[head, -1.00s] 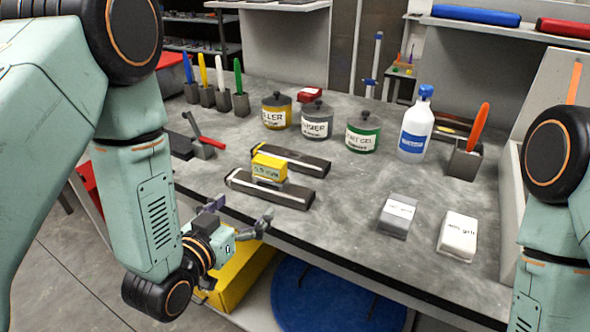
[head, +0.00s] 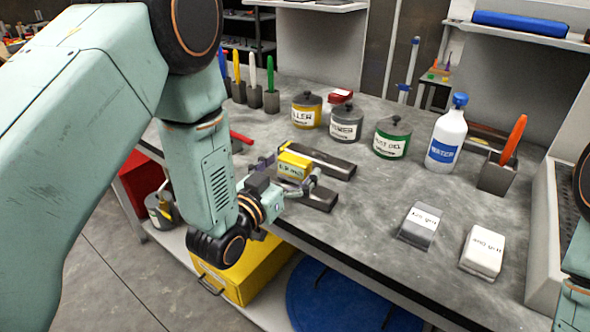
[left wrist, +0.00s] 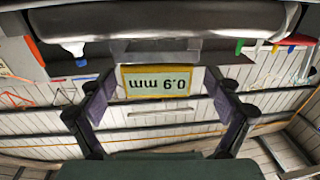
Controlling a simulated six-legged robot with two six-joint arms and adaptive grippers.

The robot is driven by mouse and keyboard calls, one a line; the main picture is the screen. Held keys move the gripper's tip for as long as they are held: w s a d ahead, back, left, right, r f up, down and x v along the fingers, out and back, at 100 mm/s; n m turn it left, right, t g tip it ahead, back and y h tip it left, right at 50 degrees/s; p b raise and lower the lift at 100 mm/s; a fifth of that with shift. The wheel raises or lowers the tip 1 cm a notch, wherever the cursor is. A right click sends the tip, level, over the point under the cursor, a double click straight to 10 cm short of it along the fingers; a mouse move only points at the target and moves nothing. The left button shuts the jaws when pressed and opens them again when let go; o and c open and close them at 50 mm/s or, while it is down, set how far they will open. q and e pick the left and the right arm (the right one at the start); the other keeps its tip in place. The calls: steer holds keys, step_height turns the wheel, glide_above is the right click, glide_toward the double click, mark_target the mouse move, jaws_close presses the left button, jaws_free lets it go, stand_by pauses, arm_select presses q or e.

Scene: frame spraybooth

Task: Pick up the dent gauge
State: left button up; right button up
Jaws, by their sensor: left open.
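The dent gauge (head: 294,163) is a small yellow block with a pale label, resting on the dark bars at the front of the bench. In the left wrist view the gauge (left wrist: 160,82) shows its face reading "0.9 mm" upside down. My left gripper (head: 288,176) is at the gauge, in front of the bars. In the left wrist view its fingers (left wrist: 160,98) are open, one on each side of the gauge, with gaps visible. The gauge's lower part is partly hidden by the gripper in the head view. My right gripper is out of view.
Two dark bars (head: 330,162) lie near the gauge. The bench between is clear.

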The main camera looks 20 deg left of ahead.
arm_select(q)
steer(key=shift+w+d, duration=0.4)
steer(key=shift+w, duration=0.1)
steer(key=shift+w+a, duration=0.1)
steer(key=shift+a, duration=0.1)
steer(key=shift+c, duration=0.5)
steer(key=shift+d, duration=0.15)
steer(key=c, duration=1.3)
